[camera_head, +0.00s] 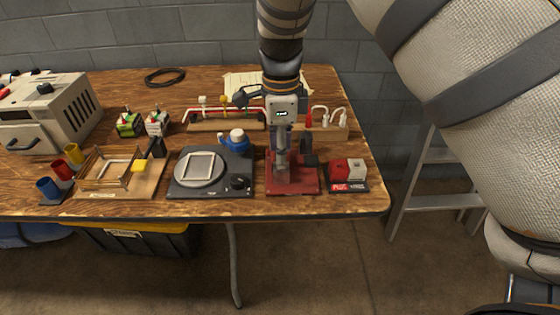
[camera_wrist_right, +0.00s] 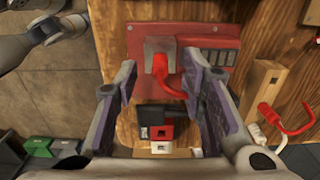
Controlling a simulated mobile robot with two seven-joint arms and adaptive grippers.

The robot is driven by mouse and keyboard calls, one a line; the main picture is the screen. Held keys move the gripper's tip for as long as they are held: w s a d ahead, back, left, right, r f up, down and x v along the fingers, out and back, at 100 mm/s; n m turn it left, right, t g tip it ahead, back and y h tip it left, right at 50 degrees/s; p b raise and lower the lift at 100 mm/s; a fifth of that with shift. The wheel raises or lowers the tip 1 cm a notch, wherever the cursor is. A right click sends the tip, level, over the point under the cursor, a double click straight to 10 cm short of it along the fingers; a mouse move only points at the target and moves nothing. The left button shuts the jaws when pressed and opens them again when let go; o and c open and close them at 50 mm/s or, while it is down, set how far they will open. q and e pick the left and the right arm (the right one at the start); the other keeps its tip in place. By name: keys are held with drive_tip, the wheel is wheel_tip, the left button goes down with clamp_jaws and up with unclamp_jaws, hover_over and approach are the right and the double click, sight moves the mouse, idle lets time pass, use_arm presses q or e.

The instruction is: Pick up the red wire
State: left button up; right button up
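In the right wrist view, a short bright red wire (camera_wrist_right: 160,66) rises from a grey metal plate on the red board (camera_wrist_right: 222,33) and curves toward the right finger. My right gripper (camera_wrist_right: 157,82) is open, with its two fingers on either side of this wire. I cannot tell whether the right finger touches it. In the head view my right gripper (camera_head: 282,168) points down over the red board (camera_head: 304,188) and hides most of the wire there. A second red wire (camera_head: 308,118) stands by the wooden rack behind. My left gripper is not in view.
A black upright part (camera_head: 308,152) stands close right of the gripper. Red (camera_head: 339,170) and white (camera_head: 356,168) blocks sit at the right. A black scale-like device (camera_head: 213,188) is at the left. The wooden rack (camera_head: 225,126) with wires is behind.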

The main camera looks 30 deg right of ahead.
wheel_tip(320, 180, down, 2)
drive_tip(key=shift+f, duration=0.2)
clamp_jaws()
drive_tip(key=shift+r, duration=0.1)
